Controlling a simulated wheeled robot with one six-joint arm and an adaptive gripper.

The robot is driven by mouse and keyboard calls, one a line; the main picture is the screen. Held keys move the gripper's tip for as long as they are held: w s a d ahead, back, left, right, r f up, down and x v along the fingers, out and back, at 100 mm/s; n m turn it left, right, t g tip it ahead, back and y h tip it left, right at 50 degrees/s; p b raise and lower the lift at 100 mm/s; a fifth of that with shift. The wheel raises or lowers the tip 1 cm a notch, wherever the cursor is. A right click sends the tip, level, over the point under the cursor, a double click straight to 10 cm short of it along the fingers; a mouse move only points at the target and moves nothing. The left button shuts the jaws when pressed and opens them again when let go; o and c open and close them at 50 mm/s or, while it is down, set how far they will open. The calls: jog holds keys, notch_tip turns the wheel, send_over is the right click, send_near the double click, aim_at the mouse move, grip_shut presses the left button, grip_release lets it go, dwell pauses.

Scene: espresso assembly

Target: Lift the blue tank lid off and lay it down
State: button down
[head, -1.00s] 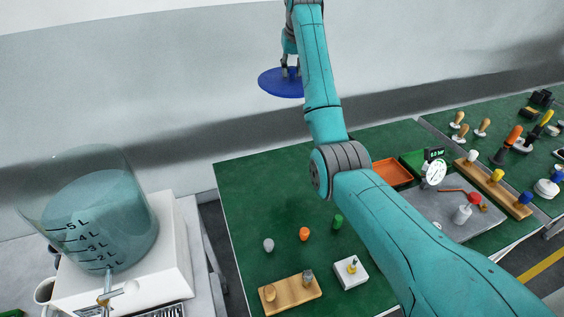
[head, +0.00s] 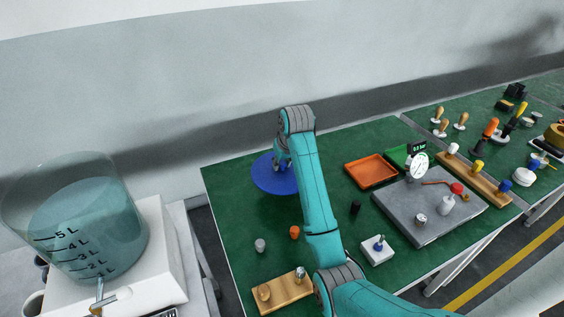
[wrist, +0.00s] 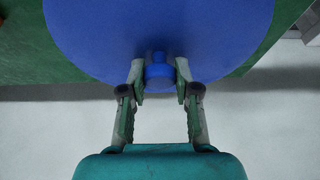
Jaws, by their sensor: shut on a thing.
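The blue tank lid (head: 268,181) is a flat round disc with a small knob. In the head view it is over the left back part of the green table, and I cannot tell whether it touches the surface. My gripper (head: 283,165) is shut on the lid's knob. In the wrist view the lid (wrist: 110,35) fills the top, and my gripper's fingers (wrist: 160,78) close on the knob from both sides. The clear tank (head: 75,215) stands open at the left on a white machine, with water and litre marks.
The green table (head: 225,205) has free room left of the lid. An orange tray (head: 371,171), a grey mat (head: 400,215) with a gauge, a white block (head: 377,250), small grey and orange pieces (head: 294,232) and a wooden board (head: 275,295) occupy the rest.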

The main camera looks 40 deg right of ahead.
jog(key=shift+f, duration=3.4)
jog(key=shift+f, duration=1)
jog(key=c, duration=0.8)
grip_release()
jog(key=shift+o, duration=0.2)
jog(key=v, duration=1.2)
jog(key=shift+s, duration=0.1)
